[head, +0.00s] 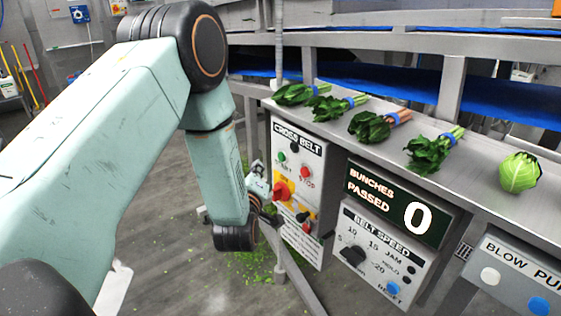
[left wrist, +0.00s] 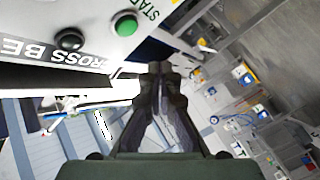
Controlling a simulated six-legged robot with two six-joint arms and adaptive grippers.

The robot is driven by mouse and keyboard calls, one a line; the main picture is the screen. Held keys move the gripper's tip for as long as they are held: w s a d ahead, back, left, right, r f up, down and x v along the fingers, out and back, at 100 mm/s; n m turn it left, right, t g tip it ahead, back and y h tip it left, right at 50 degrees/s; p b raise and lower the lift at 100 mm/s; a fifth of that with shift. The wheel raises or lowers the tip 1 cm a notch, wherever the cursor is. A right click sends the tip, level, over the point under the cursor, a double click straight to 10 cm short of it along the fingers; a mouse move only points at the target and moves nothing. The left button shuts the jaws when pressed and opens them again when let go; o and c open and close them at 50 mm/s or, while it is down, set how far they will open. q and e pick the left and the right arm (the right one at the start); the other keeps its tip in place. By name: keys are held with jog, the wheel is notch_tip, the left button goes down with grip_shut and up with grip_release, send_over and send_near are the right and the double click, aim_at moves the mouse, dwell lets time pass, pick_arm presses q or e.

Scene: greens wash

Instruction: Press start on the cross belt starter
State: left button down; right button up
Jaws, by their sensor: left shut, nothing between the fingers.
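The cross belt starter (head: 311,231) is a pale upright panel below the steel bench in the head view. Its green start button (head: 282,157) is at upper left, with a red stop button (head: 305,172) to its right. My right gripper is not in view.
To the right are the belt speed box (head: 375,240), a counter display (head: 432,185) reading 0 and a blow-off panel (head: 500,262). Several leafy bunches and a cabbage (head: 520,172) lie on the bench above.

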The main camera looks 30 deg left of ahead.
pick_arm(q)
jog(key=shift+w+d+b, duration=0.2)
jog(key=shift+w+d, duration=0.05)
jog(key=shift+w, duration=0.4)
jog(key=shift+w+d+b, duration=0.2)
jog(key=shift+w+d, duration=0.1)
jog(key=shift+w, duration=0.3)
jog(key=shift+w+d+b, duration=0.2)
jog(key=shift+w+d, duration=0.05)
jog(key=shift+w, duration=0.4)
jog(key=shift+w+d, duration=0.2)
jog(key=shift+w, duration=0.2)
jog(key=shift+w+d+b, duration=0.2)
jog(key=shift+w+b, duration=0.1)
jog(key=shift+w, duration=0.1)
dwell(1.0)
jog(key=shift+s+a, duration=0.35)
jog(key=shift+s, duration=0.45)
jog(key=shift+s+a+p, duration=0.3)
jog(key=shift+s+p, duration=0.05)
jog(key=shift+s, duration=0.4)
jog(key=shift+s+a+p, duration=0.35)
jog(key=shift+s, duration=0.45)
jog(key=shift+s+a+p, duration=0.3)
jog(key=shift+s+p, duration=0.05)
jog(key=shift+s, duration=0.4)
